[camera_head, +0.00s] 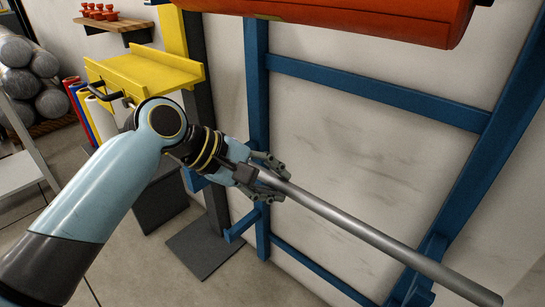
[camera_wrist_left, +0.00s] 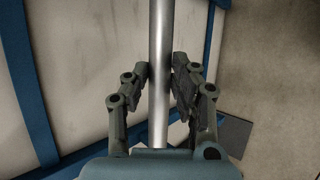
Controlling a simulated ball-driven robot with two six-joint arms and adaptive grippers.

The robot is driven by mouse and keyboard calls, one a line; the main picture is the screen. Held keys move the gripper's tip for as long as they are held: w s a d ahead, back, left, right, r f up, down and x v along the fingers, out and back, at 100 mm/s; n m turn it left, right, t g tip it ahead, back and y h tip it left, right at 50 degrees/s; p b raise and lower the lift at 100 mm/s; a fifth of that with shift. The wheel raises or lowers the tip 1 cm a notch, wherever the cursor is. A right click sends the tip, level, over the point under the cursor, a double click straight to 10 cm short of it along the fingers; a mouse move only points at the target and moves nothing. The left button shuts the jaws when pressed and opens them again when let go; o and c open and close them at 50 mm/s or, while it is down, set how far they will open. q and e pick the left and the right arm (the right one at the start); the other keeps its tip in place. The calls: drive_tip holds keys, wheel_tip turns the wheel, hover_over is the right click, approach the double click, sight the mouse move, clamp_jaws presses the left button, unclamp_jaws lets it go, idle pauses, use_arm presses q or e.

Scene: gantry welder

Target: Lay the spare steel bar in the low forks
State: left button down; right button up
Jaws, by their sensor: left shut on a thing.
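The spare steel bar (camera_head: 375,237) is a long grey round rod, slanting down to the right in the head view. My left gripper (camera_head: 272,179) is shut on it near its left end. In the left wrist view the bar (camera_wrist_left: 159,70) runs between the two fingers of the gripper (camera_wrist_left: 160,77). A blue arm that looks like the left low fork (camera_head: 241,225) juts from the blue frame below the gripper. The likely right low fork (camera_head: 433,247) is partly hidden behind the bar. I cannot tell whether the bar touches it. My right gripper is not in view.
The blue frame (camera_head: 257,85) stands against a pale wall (camera_head: 350,150). A large orange-red cylinder (camera_head: 370,15) lies across its top. A yellow tray (camera_head: 145,72) and a dark post (camera_head: 202,90) stand left of it. Grey floor is clear below.

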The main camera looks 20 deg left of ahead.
use_arm(q)
drive_tip(key=shift+f, duration=0.15)
wheel_tip(320, 180, down, 6)
drive_tip(key=b, duration=0.3)
drive_tip(key=shift+d+r, duration=0.1)
drive_tip(key=shift+r, duration=0.15)
drive_tip(key=shift+p, duration=0.95)
drive_tip(key=shift+f, duration=0.4)
drive_tip(key=shift+f+b, duration=1.35)
drive_tip(key=shift+f, duration=1.05)
drive_tip(key=shift+f, duration=0.15)
